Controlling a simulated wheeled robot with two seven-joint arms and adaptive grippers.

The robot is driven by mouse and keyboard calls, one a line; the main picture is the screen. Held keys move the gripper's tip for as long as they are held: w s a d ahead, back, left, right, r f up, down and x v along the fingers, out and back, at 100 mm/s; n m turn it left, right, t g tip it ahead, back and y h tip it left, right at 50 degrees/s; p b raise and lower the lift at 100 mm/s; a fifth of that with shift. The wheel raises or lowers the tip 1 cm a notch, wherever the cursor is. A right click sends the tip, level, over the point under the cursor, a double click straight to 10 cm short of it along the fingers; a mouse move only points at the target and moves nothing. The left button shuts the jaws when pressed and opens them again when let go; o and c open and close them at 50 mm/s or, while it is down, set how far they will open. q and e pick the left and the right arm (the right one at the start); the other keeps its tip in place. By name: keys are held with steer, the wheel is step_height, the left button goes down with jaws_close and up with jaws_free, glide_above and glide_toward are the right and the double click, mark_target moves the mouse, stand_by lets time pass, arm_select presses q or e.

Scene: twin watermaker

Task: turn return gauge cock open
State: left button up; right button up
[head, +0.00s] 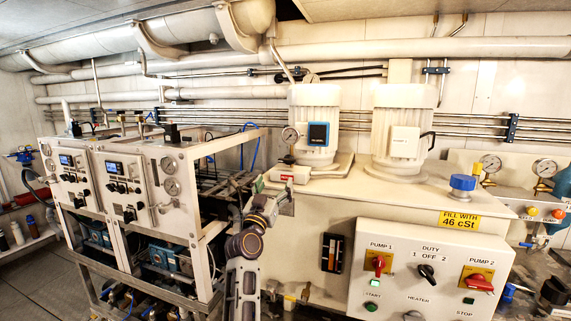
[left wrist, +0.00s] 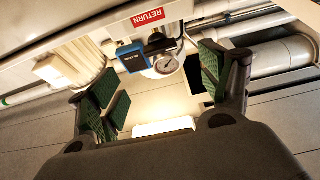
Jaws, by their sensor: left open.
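The return gauge (head: 290,135) is a small round white dial on the tank top, left of a blue-faced box. A red label (head: 287,178) sits below it. In the left wrist view the gauge (left wrist: 166,65) shows between my fingers, close to the red RETURN label (left wrist: 147,17). A small dark part (left wrist: 158,42) between label and gauge may be the cock; its handle position cannot be made out. My left gripper (head: 286,202) is in front of the tank's upper left edge, below the label. In the wrist view the left gripper (left wrist: 160,82) is open and empty, its green pads wide apart.
Two white motors (head: 403,130) stand on the tank. A control box (head: 430,275) with red knobs is at lower right. A white-panelled frame (head: 130,185) stands left of my arm. A blue cap (head: 462,184) sits on the tank top.

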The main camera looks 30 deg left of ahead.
mark_target(286, 162)
arm_select(q)
steer(key=shift+p+x, duration=1)
steer(key=shift+x, duration=3.1)
steer(key=shift+p+x, duration=0.3)
steer(key=shift+x, duration=1.05)
steer(key=shift+w+r, duration=0.1)
steer(key=shift+w, duration=0.25)
steer(key=c, duration=1)
